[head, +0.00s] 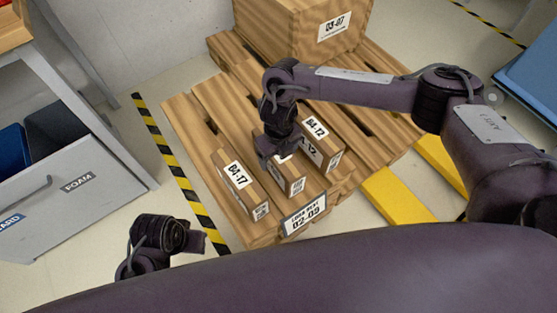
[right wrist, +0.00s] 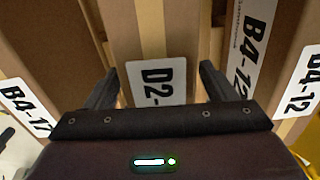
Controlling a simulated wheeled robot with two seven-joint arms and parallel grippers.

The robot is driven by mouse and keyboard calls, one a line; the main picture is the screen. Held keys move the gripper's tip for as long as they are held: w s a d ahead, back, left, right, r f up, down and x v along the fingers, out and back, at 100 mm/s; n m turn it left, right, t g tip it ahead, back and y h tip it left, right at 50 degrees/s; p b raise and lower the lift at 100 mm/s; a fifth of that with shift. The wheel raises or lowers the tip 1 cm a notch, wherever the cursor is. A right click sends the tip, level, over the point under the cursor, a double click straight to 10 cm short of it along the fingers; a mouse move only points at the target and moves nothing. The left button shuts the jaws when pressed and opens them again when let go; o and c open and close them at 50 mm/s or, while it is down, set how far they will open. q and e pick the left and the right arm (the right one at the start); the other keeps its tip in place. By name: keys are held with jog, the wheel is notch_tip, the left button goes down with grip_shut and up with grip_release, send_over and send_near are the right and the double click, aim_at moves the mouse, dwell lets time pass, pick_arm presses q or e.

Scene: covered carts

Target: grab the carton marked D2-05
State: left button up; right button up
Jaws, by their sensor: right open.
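The carton marked D2-05 (head: 291,183) stands in the middle of a row of three small brown cartons on the pallet. Its label reads "D2-" in the right wrist view (right wrist: 156,76), with the rest hidden by my gripper. My right gripper (head: 273,160) is open above this carton, and in the wrist view its fingers (right wrist: 158,90) show on either side of the label. I cannot tell whether they touch the carton. Part of my left arm (head: 160,240) shows at the lower left, but its fingers cannot be made out.
Carton B4-17 (head: 235,188) stands left of D2-05, and carton B4-12 (head: 325,152) stands close on the right. A large carton 03-07 (head: 300,30) sits at the pallet's back. The wooden pallet (head: 200,115) carries a sign 02-09 (head: 304,214). Yellow forks (head: 395,195) lie right, a grey cabinet (head: 75,180) left.

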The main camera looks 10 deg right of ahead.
jog(key=c, duration=1.5)
jog(key=shift+w, duration=0.1)
jog(key=shift+c, duration=0.4)
jog(key=shift+r, duration=0.15)
